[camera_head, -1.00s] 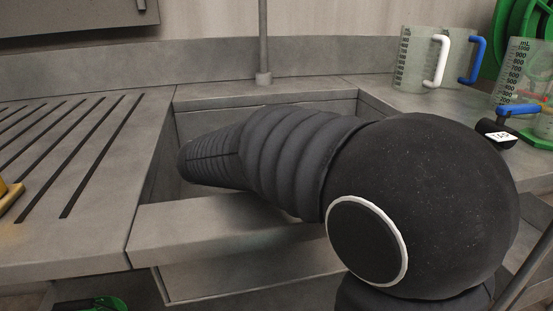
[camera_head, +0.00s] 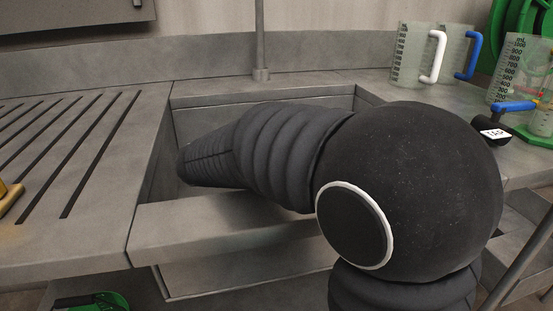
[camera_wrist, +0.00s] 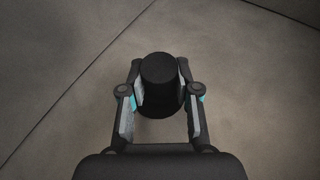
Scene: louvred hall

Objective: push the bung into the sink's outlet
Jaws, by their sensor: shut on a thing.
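My gripper (camera_wrist: 161,88) is shut on the bung (camera_wrist: 161,70), a black tapered plug, in the wrist view. The grey sink floor lies below it; I cannot tell how far below. The outlet does not show in either view; the bung or my gripper may hide it. In the head view my arm reaches into the sink (camera_head: 225,228) over its front rim, and my arm hides the gripper, the bung and most of the basin.
A slotted draining board (camera_head: 105,170) lies left of the sink. Measuring jugs (camera_head: 410,58) stand on the right counter, near a black item labelled TAP (camera_head: 493,134). A vertical pipe (camera_head: 260,45) rises behind the sink. The front rim runs close under my arm.

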